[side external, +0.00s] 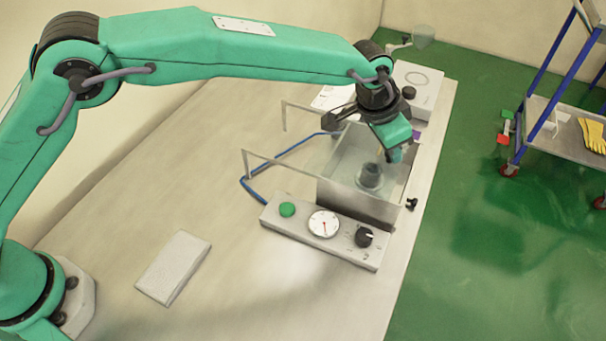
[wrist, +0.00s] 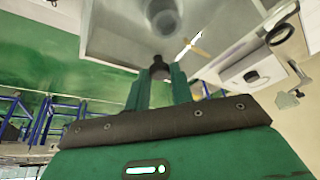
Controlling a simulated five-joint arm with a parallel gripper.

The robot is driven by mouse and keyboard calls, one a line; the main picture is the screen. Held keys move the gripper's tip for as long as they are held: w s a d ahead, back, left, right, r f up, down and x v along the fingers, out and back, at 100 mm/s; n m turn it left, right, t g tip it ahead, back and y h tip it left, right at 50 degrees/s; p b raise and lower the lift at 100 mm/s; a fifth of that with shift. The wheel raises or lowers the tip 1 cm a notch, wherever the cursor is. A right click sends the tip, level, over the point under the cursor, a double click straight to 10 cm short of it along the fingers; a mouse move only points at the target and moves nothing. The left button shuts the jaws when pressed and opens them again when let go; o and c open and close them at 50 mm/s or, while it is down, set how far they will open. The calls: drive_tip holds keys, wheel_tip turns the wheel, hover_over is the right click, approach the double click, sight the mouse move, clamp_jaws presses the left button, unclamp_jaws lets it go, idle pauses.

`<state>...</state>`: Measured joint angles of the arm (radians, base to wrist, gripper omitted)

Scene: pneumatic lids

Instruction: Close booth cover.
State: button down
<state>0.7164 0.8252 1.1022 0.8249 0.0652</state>
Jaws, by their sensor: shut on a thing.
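My gripper (side external: 404,152) is at the far right side of the booth. In the wrist view its green fingers (wrist: 159,90) are shut on a small dark knob (wrist: 160,68) at the booth's edge. The fingers hide part of the knob.
A control panel (side external: 273,219) with a green button, gauge and dial lies in front of the booth. A blue hose (side external: 275,165) curves at its left. A white device (side external: 428,77) stands behind. A pale block (side external: 174,267) lies on the bench, left. A trolley (side external: 560,125) stands right.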

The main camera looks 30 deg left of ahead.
drive_tip(key=shift+w+d+r, duration=0.1)
drive_tip(key=shift+d, duration=1.45)
drive_tip(key=c, duration=1.2)
unclamp_jaws()
drive_tip(key=v, duration=0.7)
drive_tip(key=shift+a+r, duration=0.2)
drive_tip(key=shift+r, duration=0.1)
